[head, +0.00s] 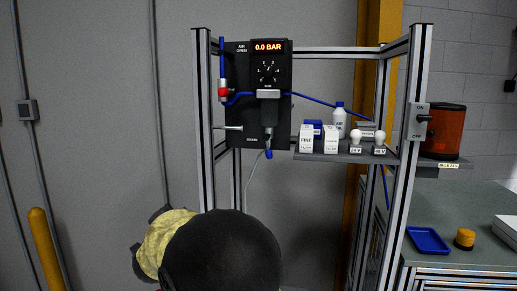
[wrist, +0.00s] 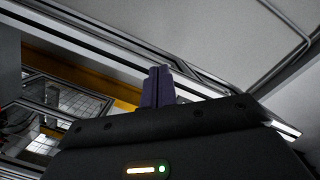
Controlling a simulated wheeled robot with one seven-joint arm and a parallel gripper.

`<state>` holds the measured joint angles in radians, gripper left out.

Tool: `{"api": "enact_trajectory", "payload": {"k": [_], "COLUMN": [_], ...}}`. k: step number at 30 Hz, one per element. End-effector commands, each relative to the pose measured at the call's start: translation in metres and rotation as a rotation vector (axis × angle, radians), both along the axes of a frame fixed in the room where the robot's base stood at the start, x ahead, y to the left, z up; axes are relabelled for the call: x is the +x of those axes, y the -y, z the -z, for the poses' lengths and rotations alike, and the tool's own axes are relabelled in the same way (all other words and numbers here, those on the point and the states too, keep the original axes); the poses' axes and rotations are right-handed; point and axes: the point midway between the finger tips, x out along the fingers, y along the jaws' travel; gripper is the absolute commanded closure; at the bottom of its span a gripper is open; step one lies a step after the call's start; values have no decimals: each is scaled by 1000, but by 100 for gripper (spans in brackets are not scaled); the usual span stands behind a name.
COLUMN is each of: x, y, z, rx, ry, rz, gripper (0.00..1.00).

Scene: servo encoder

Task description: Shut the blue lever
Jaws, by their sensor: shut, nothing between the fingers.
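The blue lever (head: 222,62) stands upright at the left of the black panel (head: 243,62), in the head view. It rises above a small red valve part (head: 223,92), beside the label "AIR OPEN". My gripper (wrist: 158,72) shows in the wrist view with its two dark fingers together and nothing between them. Its fingertips point toward metal frame rails, and the lever cannot be made out in that view. In the head view I cannot make out the fingers, and a dark rounded shape fills the bottom middle below the panel.
The display (head: 267,47) reads 0.0 BAR. A metal rod (head: 228,128) sticks out left below the valve. Frame posts (head: 207,140) stand beside the panel. A shelf (head: 335,158) with small boxes, a bottle and bulbs is to the right. A blue tray (head: 428,240) lies on the bench.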

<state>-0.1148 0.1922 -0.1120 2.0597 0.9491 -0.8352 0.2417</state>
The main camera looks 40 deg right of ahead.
Motion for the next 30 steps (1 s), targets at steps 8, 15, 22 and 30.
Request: {"api": "enact_trajectory", "payload": {"k": [8, 15, 22, 30], "x": [-43, -75, -76, -75], "y": [59, 68, 68, 80], "z": [-100, -118, -117, -120], "rx": [94, 118, 118, 116], "ry": [412, 542, 545, 543], "rz": [543, 772, 777, 778], "gripper": [100, 100, 100, 100]}}
